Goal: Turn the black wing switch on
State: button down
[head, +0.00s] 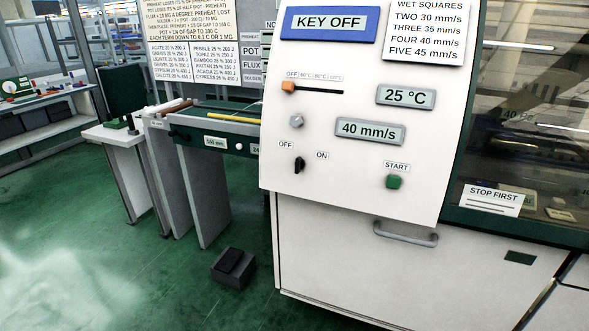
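The black wing switch (299,165) is on the lower left of the white control panel (345,185) in the head view. It stands roughly upright, below and between the OFF label (286,145) on its left and the ON label (322,155) on its right. It is small, so I cannot tell its exact setting. A blue sign (330,22) above reads KEY OFF. My gripper is not in view, and nothing covers the switch.
A grey knob (296,121) and an orange slider (288,86) sit above the switch. A green START button (393,182) is to its right. A grey handle (405,235) juts out below the panel. A dark box-like object (233,267) lies on the green floor.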

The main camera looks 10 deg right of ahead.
aim_at(299, 164)
jog(key=i+u, duration=0.25)
jog(key=i, duration=0.25)
jog(key=i+l+u, duration=0.3)
jog(key=i, duration=0.15)
jog(key=j, duration=0.1)
